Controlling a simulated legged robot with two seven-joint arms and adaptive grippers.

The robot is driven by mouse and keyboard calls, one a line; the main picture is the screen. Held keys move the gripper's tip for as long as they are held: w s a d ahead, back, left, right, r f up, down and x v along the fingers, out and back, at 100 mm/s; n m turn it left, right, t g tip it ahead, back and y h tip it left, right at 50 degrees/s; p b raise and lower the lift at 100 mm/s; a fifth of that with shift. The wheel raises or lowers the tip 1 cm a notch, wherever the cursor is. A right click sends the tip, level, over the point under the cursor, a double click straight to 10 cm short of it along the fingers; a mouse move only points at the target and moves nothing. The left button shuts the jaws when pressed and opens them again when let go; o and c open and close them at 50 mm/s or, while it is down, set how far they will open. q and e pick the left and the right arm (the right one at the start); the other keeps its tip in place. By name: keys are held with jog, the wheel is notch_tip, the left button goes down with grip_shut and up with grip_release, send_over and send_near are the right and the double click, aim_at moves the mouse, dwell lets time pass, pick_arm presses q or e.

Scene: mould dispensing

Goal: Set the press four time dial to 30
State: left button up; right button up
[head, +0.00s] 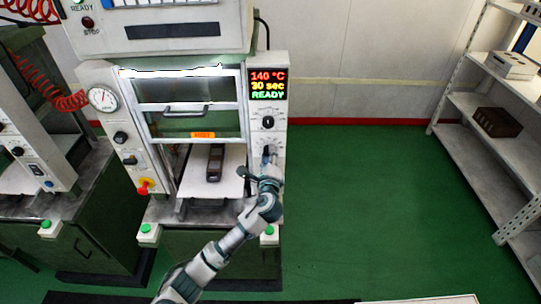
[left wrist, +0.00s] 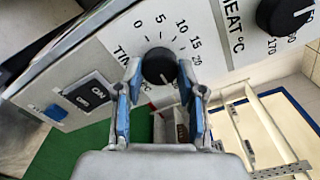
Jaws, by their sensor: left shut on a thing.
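The press (head: 190,72) stands at the middle left in the head view. Its display (head: 268,84) reads 140 °C, 30 sec and READY. The time dial (left wrist: 160,66) is a black round knob on the light panel, with printed numbers 0, 5, 10, 15 and 20 showing around it. My left gripper (left wrist: 163,76) is shut on this dial, with one blue-padded finger on each side. In the head view my left gripper (head: 268,168) is at the lower part of the right-hand panel and covers part of the dial. My right gripper is not in view.
The heat dial (head: 268,122) is just above the time dial. An ON/OFF switch (left wrist: 92,92) and a blue button (left wrist: 54,112) lie beside it. A dark mould (head: 215,162) lies in the press opening. Shelves (head: 490,125) stand at right, with clear green floor (head: 360,190) between.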

pick_arm(q)
jog(key=shift+w+a+r, duration=0.1)
jog(key=shift+a+r, duration=0.1)
jog(key=shift+r, duration=0.25)
jog(key=o, duration=1.1)
jog(key=shift+w+f, duration=0.1)
jog(key=shift+o, duration=0.2)
jog(key=shift+w+f, duration=0.15)
jog(key=shift+f, duration=0.05)
jog(key=shift+s, duration=0.25)
jog(key=s, duration=1.1)
jog(key=shift+s, duration=0.2)
